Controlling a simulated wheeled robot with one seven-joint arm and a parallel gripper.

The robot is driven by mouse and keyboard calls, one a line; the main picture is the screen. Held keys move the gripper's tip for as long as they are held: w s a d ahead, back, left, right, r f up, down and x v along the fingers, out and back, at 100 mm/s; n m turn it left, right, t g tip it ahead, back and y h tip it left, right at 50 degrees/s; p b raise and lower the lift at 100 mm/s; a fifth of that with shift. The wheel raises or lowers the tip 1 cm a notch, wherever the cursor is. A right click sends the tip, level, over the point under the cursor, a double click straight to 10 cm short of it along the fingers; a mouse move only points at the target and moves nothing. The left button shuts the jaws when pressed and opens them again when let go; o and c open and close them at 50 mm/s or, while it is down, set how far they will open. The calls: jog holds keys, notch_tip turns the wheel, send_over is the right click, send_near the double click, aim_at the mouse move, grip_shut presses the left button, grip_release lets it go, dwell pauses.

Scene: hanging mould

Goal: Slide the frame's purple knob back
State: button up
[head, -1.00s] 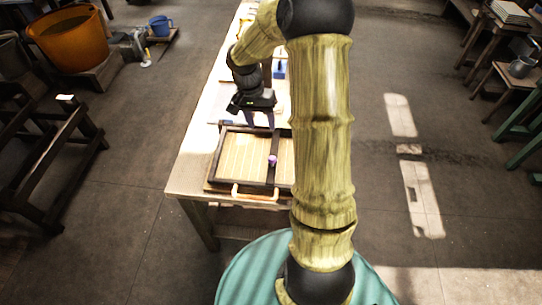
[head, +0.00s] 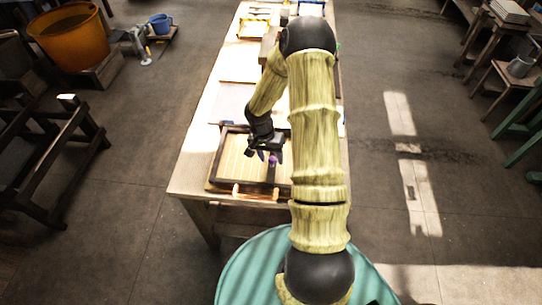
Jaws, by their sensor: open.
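The frame (head: 216,168), a dark wooden border around a pale ribbed panel, lies on the near end of the long table. A dark bar crosses it, and the small purple knob (head: 273,160) sits on that bar. My gripper (head: 266,157) is open and low over the frame, its purple-tinted fingers right at the knob. I cannot tell whether a finger touches the knob. My arm hides the right part of the frame. A light curved handle (head: 255,193) shows on the frame's near side.
The table (head: 190,160) runs away from me with pale boards (head: 238,66) and a yellow tray (head: 254,29) further back. An orange tub (head: 70,38) and a dark wooden rack (head: 40,165) stand on the floor to the left. The floor beside the table is clear.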

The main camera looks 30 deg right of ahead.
jog(key=shift+f, duration=0.35)
jog(key=shift+s, duration=0.1)
grip_shut()
jog(key=shift+d, duration=0.15)
